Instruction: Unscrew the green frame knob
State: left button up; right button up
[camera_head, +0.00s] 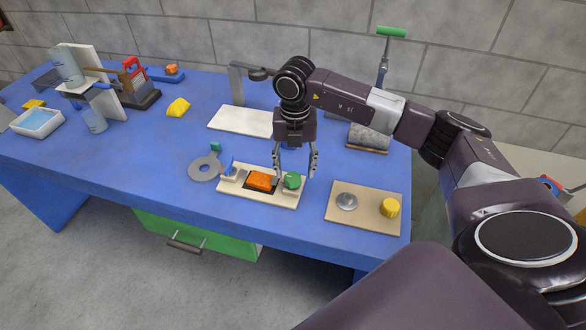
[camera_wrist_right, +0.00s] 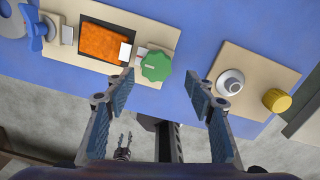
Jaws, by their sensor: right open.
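The green frame knob (camera_head: 292,181) is at the right end of a beige frame plate (camera_head: 230,188) near the table's front edge. An orange block (camera_head: 261,180) sits in the plate's dark middle. My right gripper (camera_head: 295,176) points down over the knob, open and empty, one finger on each side of it in the head view. In the right wrist view the lobed knob (camera_wrist_right: 157,67) shows just beyond the fingertips (camera_wrist_right: 161,77), closer to the left finger. I cannot tell whether the fingers touch it. A small gripper, apparently my left (camera_wrist_right: 124,145), shows low over the floor.
A blue piece (camera_head: 230,167) stands at the plate's left end, beside a grey ring (camera_head: 205,168). A beige board (camera_head: 370,217) with a silver knob (camera_head: 346,201) and yellow knob (camera_head: 390,207) lies to the right. A white board (camera_head: 240,121) lies behind.

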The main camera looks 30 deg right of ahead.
aim_at(292, 176)
jog(key=f, duration=0.1)
jog(key=w+f, duration=0.1)
jog(key=f, duration=0.1)
jog(key=shift+w+f, duration=0.1)
jog(key=shift+s, duration=0.25)
jog(key=shift+w, duration=0.15)
jog(key=c, duration=1.2)
pick_arm(q)
jog(key=shift+w+r, duration=0.25)
jog(key=shift+w, duration=0.15)
pick_arm(e)
jog(key=shift+o, duration=0.2)
